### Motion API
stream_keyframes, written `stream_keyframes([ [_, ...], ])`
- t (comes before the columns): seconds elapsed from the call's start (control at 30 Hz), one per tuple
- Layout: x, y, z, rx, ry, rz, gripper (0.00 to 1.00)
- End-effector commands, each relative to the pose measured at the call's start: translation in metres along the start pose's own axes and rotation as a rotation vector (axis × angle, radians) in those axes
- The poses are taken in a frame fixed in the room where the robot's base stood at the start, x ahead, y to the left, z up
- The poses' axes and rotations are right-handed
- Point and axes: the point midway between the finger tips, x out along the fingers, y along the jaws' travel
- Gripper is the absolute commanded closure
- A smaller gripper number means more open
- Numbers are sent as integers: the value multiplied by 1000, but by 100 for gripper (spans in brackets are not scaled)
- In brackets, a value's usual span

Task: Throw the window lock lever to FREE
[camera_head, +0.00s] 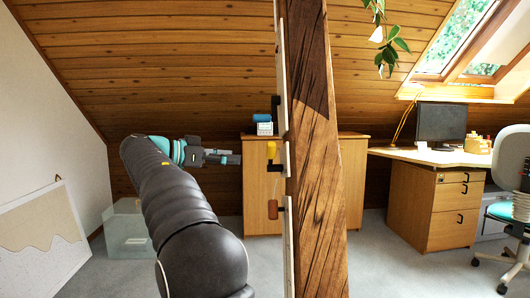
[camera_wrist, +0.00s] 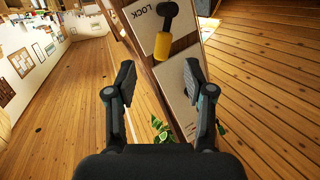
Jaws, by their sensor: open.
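The window lock lever (camera_head: 271,150) has a yellow grip and a black mount on the left side of the timber brace (camera_head: 320,200). In the head view its grip stands above the mount. It also shows in the wrist view as a yellow grip on a black arm (camera_wrist: 163,45), on a pale panel (camera_wrist: 150,20) printed LOCK beside the arm. No FREE label is readable. My gripper (camera_head: 238,158) points right at about the grip's height, with a gap. In the wrist view my gripper (camera_wrist: 160,80) is open and empty, the lever ahead between its fingers.
A red-brown handle (camera_head: 273,209) sits below the lever and a black fitting (camera_head: 276,101) above it, both on the brace. A cabinet (camera_head: 263,190) with a blue-and-white item (camera_head: 263,124) stands behind. A desk (camera_head: 435,157) and chair (camera_head: 512,180) are at right.

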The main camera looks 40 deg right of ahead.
Motion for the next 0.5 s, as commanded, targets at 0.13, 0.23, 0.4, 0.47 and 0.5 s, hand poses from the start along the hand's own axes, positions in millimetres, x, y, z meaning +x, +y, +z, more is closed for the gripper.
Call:
stream_keyframes([
  [0.13,-2,-14,-5,159,106,62,47],
  [0.23,-4,-18,-7,224,147,83,47],
  [0.4,2,-18,-11,260,170,95,47],
  [0.47,8,-17,-12,260,171,95,47],
  [0.5,13,-16,-12,258,171,95,47],
])
